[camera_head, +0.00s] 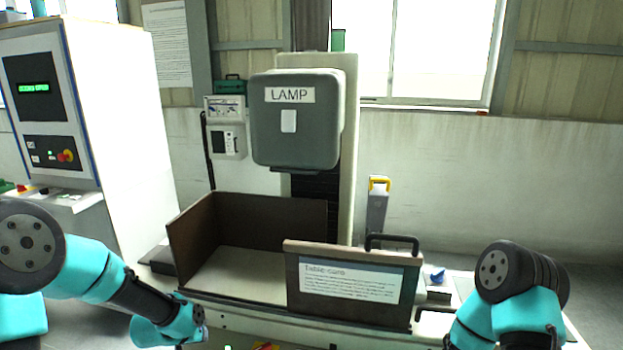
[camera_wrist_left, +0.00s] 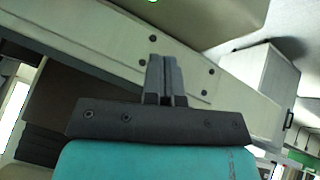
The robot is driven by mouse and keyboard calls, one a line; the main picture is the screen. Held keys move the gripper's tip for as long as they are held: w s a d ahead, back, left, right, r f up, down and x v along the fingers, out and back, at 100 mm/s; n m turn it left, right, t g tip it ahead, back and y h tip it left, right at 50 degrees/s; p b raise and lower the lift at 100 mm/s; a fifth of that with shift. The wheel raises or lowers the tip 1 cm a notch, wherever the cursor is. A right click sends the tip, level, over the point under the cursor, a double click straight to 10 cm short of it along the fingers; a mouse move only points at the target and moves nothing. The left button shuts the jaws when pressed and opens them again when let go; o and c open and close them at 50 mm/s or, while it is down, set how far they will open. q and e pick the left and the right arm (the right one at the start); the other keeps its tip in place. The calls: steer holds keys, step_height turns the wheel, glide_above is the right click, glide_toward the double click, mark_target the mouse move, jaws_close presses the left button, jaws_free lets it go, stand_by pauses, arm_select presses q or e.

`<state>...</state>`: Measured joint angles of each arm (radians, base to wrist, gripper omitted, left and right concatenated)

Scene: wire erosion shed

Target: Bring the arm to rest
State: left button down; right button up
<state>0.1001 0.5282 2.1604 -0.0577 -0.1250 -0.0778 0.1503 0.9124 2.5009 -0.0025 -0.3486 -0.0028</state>
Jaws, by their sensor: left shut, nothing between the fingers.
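My left gripper (camera_wrist_left: 164,68) shows in the left wrist view with its two dark fingers pressed together and nothing between them. Behind the fingers is a pale machine edge with dark bolts. In the head view, my left arm (camera_head: 95,275) reaches in from the left, and its wrist end is low, in front of the machine's front edge. The fingertips cannot be made out there. My right arm (camera_head: 510,285) is at the lower right, with its gripper out of view.
The machine's work tank (camera_head: 245,225) has brown walls and an open left part. A front panel (camera_head: 350,290) with a sign and black handle stands at its right. Above hangs a grey head (camera_head: 295,120) marked LAMP. A control cabinet (camera_head: 110,110) stands at the left.

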arm_select(q)
steer(key=s+a+f+g, duration=0.1)
steer(key=s+a+f, duration=0.2)
steer(key=s+f, duration=0.85)
steer(key=s+d+f+g+h, duration=0.1)
steer(key=s+d+f+g, duration=0.4)
steer(key=s+d+f, duration=0.3)
steer(key=s+d, duration=0.3)
steer(key=shift+f+n, duration=0.15)
steer(key=shift+n, duration=0.25)
steer(key=shift+d, duration=0.1)
